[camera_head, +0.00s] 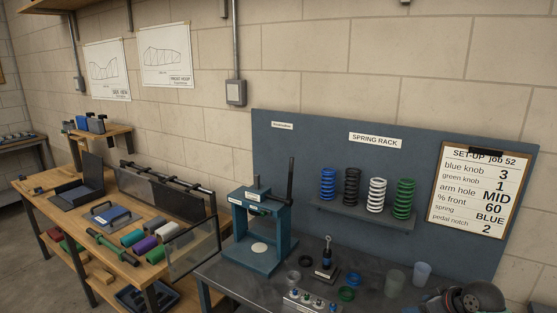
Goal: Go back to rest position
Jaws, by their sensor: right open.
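My right gripper (466,300) shows only in part at the bottom right edge, dark and rounded, over the right end of the grey bench (375,268). It is open, and I see nothing held in it. Its fingertips are hard to make out. My left gripper is not in view.
A teal press (262,228) stands at the bench's left end. A small damper (327,258), coloured rings, cups (421,272) and a knob box (312,299) sit nearby. Several springs (376,197) stand on a shelf. A wooden bench (75,238) with tubes is left.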

